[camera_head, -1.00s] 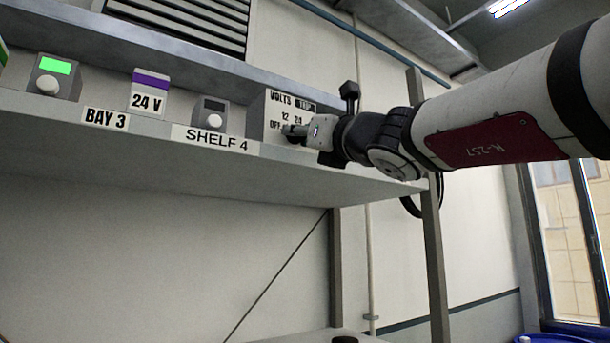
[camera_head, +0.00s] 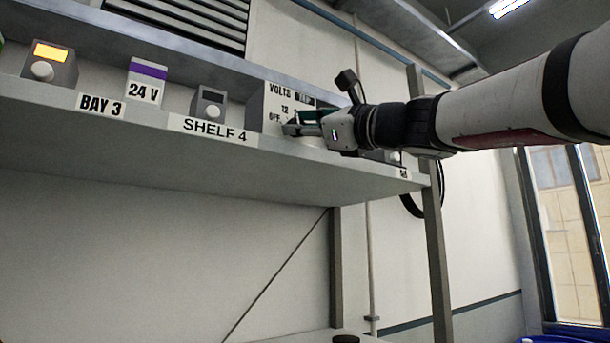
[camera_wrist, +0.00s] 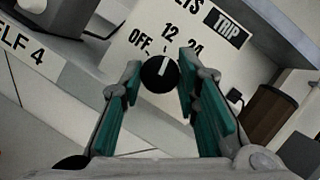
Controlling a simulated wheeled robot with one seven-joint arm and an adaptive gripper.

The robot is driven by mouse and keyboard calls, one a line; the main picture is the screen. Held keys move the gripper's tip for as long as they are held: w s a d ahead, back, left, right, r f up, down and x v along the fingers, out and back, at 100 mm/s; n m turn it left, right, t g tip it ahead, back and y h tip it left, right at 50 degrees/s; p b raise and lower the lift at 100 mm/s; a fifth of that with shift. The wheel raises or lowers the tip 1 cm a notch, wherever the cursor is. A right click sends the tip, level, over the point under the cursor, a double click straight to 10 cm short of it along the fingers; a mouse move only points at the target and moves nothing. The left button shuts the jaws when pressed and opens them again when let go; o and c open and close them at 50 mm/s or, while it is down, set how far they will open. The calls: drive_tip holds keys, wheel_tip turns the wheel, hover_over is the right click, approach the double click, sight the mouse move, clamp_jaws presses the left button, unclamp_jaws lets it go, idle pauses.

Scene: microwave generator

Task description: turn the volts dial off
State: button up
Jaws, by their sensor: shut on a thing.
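The volts dial (camera_wrist: 160,74) is a round black knob with a white pointer line, on the front of a pale box (camera_head: 272,103) marked VOLTS and TRIP. In the wrist view OFF is printed to the upper left of the knob, 12 above it and 24 to the upper right. The pointer line appears to aim up toward 12. My gripper (camera_wrist: 158,70), with green-padded fingers, is shut on the dial, one fingertip on each side. In the head view my gripper (camera_head: 290,127) hides the knob.
The box stands on a grey shelf (camera_head: 200,155). To its left are a unit with a dark screen (camera_head: 209,105), a purple-topped 24 V block (camera_head: 147,83) and a unit with an orange screen (camera_head: 50,62). A brown cylinder (camera_wrist: 268,115) is right of the dial.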

drive_tip(key=n+g, duration=0.1)
drive_tip(key=n, duration=0.2)
drive_tip(key=n+g+p, duration=0.1)
drive_tip(key=n, duration=0.3)
drive_tip(key=n+g, duration=0.2)
drive_tip(key=n, duration=0.1)
drive_tip(key=shift+d+r, duration=0.1)
drive_tip(key=shift+r, duration=0.15)
drive_tip(key=shift+n+g+h+p, duration=0.45)
drive_tip(key=shift+n+p, duration=0.35)
drive_tip(key=shift+n, duration=0.4)
drive_tip(key=shift+f, duration=0.1)
drive_tip(key=o, duration=1.2)
drive_tip(key=shift+c, duration=0.2)
drive_tip(key=shift+d, duration=0.1)
